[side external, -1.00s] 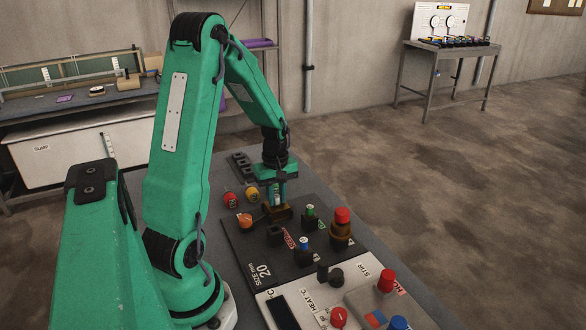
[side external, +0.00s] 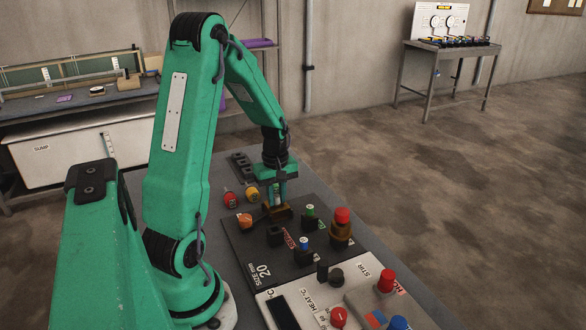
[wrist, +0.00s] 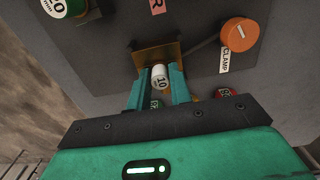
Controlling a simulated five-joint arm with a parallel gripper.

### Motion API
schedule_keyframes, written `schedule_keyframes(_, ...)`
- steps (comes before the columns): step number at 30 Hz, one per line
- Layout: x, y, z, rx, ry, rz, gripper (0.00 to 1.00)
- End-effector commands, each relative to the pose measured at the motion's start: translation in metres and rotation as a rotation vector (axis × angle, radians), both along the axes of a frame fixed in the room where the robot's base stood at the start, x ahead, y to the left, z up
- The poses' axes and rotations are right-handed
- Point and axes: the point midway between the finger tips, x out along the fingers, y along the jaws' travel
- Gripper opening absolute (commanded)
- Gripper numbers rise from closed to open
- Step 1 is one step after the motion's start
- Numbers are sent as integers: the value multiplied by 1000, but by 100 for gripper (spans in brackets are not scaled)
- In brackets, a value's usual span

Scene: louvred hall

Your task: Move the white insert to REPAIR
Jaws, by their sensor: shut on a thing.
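The white insert (wrist: 159,76), a small cylinder marked 10 on its end, sits between the two teal fingers of my gripper (wrist: 159,90) in the wrist view. My gripper is shut on it. The insert is at a brass-coloured holder (wrist: 154,54) on the dark panel; whether it is still seated there I cannot tell. In the side view my gripper (side external: 277,197) points down at the brass holder (side external: 280,212), and its fingers mostly hide the insert. I cannot read a REPAIR label; only a red letter R (wrist: 157,6) shows at the top of the wrist view.
An orange CLAMP knob (wrist: 239,36) is beside the holder. Red (side external: 230,200) and yellow (side external: 252,194) inserts stand close to my gripper; green (side external: 310,211) and blue (side external: 304,243) ones are in front. A tall brown post with a red top (side external: 342,216) rises at right.

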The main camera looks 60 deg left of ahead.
Motion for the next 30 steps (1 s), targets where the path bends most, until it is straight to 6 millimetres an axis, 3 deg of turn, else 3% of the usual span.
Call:
schedule_keyframes(16, 1, 0, 10, 1, -2, 0, 0)
schedule_keyframes(30, 1, 1, 49, 2, -3, 0, 0)
